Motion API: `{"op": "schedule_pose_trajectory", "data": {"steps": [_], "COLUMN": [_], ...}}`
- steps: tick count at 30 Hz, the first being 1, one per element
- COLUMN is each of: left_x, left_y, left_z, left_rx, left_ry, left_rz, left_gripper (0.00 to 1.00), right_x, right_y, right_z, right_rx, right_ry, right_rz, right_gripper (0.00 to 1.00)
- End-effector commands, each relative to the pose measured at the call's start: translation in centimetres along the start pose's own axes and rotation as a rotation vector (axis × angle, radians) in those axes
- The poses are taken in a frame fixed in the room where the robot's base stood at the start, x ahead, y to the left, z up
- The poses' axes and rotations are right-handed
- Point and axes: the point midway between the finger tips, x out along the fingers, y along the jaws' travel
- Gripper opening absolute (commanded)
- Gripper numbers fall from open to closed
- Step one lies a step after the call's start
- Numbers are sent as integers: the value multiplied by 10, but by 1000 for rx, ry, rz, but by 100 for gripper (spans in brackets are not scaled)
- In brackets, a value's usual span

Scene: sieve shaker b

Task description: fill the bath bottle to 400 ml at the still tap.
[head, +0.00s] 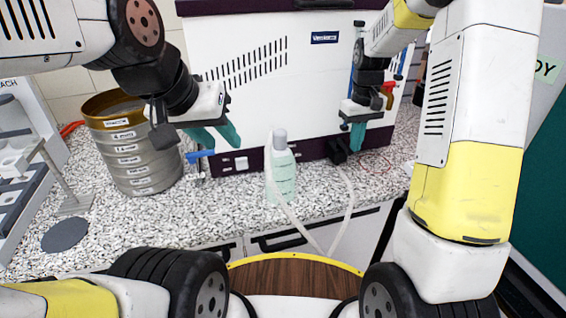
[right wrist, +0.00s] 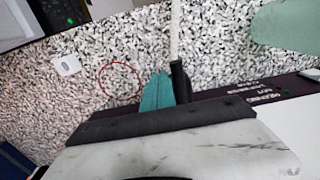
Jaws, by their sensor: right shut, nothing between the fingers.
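The bath bottle (head: 281,172), pale green with a grey cap, stands upright on the speckled counter before the still (head: 250,75), a white cabinet with a dark purple base. A blue-levered tap (head: 199,156) is at the still's lower left. A black fitting (head: 337,150) with a pale hose (head: 347,195) is at its lower right. My left gripper (head: 215,137) is open and empty, above and left of the bottle. My right gripper (head: 357,138) is shut and empty beside the black fitting; its fingertips show in the right wrist view (right wrist: 155,92) next to that fitting (right wrist: 180,82).
A stack of labelled sieves (head: 137,150) stands at the left, with a dark disc (head: 65,235) on the counter before it. A thin red ring (head: 375,163) lies right of the fitting. A round wooden top (head: 295,275) is in front. Pale tubing crosses before the bottle.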

Motion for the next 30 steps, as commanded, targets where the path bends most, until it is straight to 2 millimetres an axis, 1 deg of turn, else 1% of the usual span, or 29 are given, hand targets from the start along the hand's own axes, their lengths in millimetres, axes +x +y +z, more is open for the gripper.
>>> {"op": "schedule_pose_trajectory", "data": {"steps": [10, 18, 26, 30], "left_x": [0, 0, 0, 0], "left_y": [0, 0, 0, 0], "left_z": [0, 0, 0, 0], "left_rx": [0, 0, 0, 0], "left_ry": [0, 0, 0, 0], "left_rz": [0, 0, 0, 0], "left_gripper": [36, 36, 36, 36], "right_x": [0, 0, 0, 0], "right_y": [-1, -11, -12, -16], "right_z": [0, 0, 0, -1], "right_rx": [0, -1, -1, -1], "right_ry": [0, 1, 1, 1], "right_rz": [0, 0, 0, -1], "right_gripper": [0, 0, 0, 0]}}
